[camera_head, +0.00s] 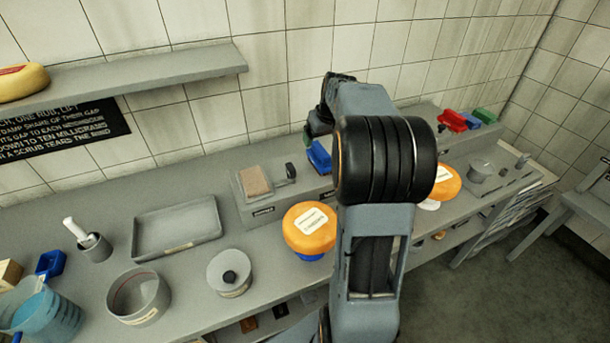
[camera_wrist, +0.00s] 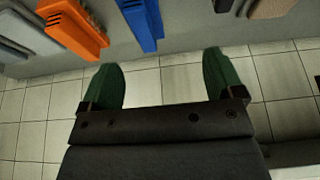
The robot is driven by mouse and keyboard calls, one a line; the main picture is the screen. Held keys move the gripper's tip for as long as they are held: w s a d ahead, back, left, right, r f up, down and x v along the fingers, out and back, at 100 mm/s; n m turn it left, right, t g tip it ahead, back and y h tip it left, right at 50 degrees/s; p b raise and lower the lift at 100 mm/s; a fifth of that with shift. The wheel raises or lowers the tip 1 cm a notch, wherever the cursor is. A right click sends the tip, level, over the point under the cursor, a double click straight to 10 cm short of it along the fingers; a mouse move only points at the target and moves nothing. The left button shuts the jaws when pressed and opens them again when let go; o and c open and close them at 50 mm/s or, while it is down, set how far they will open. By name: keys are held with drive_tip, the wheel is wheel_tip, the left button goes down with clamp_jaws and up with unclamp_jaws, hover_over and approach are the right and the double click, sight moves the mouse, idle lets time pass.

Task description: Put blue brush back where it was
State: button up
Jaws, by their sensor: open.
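A blue brush (camera_head: 319,158) sits at the back of the counter near the wall, just left of my arm. In the wrist view a blue brush (camera_wrist: 141,20) stands beside an orange one, a short way beyond my fingertips and roughly between them. My gripper (camera_wrist: 160,65) is open, with two green fingers and nothing between them. In the head view my arm hides most of the gripper; part of a green finger shows above the blue brush. I cannot tell if the fingers touch anything.
An orange brush (camera_wrist: 74,28) is close beside the blue one. Red (camera_head: 452,120) and green (camera_head: 484,116) items stand at right. The tiled wall is close behind.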

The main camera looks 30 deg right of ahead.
drive_tip(key=s+a+r, duration=0.1)
drive_tip(key=s+a, duration=0.3)
drive_tip(key=a, duration=0.3)
drive_tip(key=s+a+r, duration=0.2)
drive_tip(key=s+a, duration=0.2)
drive_tip(key=a, duration=0.4)
drive_tip(key=s+a+f+n, duration=0.1)
drive_tip(key=s+a+f, duration=0.3)
drive_tip(key=s+a, duration=0.4)
drive_tip(key=s, duration=0.4)
drive_tip(key=shift+y, duration=0.3)
drive_tip(key=shift+f, duration=0.1)
